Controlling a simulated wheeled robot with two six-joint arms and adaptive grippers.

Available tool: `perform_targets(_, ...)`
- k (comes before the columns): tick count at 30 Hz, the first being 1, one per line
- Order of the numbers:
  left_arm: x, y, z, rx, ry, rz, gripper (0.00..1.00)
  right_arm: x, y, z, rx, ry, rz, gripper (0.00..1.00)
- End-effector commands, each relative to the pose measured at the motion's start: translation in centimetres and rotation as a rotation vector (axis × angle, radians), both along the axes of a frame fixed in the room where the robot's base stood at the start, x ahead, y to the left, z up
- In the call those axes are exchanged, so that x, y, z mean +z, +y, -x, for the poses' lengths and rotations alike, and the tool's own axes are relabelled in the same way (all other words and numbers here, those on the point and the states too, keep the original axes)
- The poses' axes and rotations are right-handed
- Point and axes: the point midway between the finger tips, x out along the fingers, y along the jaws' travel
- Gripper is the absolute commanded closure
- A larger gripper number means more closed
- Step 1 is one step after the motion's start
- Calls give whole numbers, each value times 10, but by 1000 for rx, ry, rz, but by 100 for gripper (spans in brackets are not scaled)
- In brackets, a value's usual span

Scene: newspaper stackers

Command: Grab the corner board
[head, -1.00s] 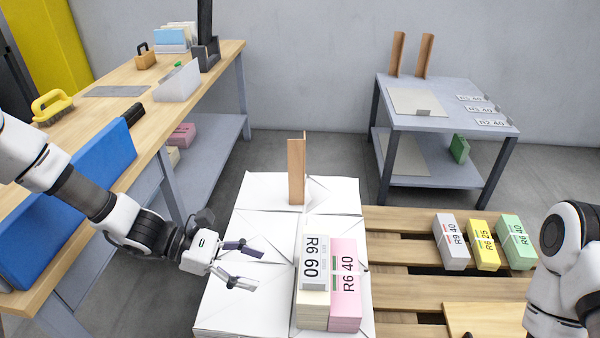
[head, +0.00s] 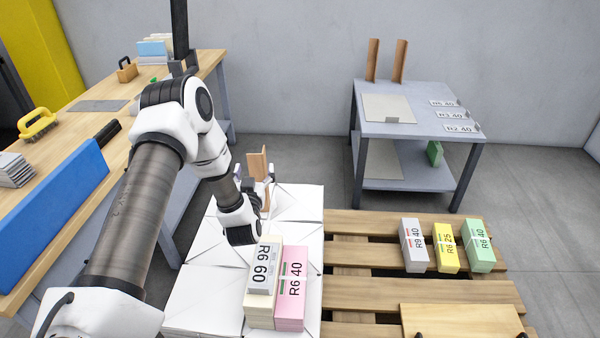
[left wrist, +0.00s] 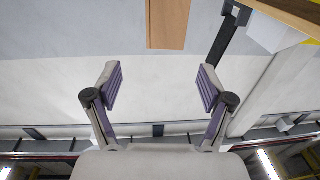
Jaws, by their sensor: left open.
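A brown corner board (head: 257,166) stands upright at the back of the white wrapped stack (head: 205,285). My left gripper (head: 254,180) is close in front of it, and the wrist hides the board's lower part. In the left wrist view the open, empty gripper (left wrist: 159,78) has its fingers apart. The corner board (left wrist: 168,24) shows there at the top edge, beyond the fingertips and roughly in line with the gap. My right gripper is not in view.
A grey bundle (head: 263,268) and a pink bundle (head: 291,293) sit at the front of the stack. Three bundles stand on the wooden pallet (head: 375,258) at right. Two more brown boards (head: 372,60) stand on the grey table (head: 420,122). A workbench (head: 130,90) runs along the left.

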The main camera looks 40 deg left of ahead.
Motion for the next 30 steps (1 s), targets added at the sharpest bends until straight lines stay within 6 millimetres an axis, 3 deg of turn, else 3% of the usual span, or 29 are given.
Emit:
perform_targets(5,-10,9,-8,3,19,1,19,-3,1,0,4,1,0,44)
perform_targets(16,-7,35,-60,3,19,2,19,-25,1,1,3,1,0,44)
perform_targets(23,-5,37,-64,3,22,5,19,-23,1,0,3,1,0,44)
perform_targets(24,-5,37,-64,3,22,5,22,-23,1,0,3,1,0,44)
perform_targets(25,-5,37,-64,3,22,5,33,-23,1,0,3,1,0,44)
perform_targets(30,-5,37,-64,3,22,5,93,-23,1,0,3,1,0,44)
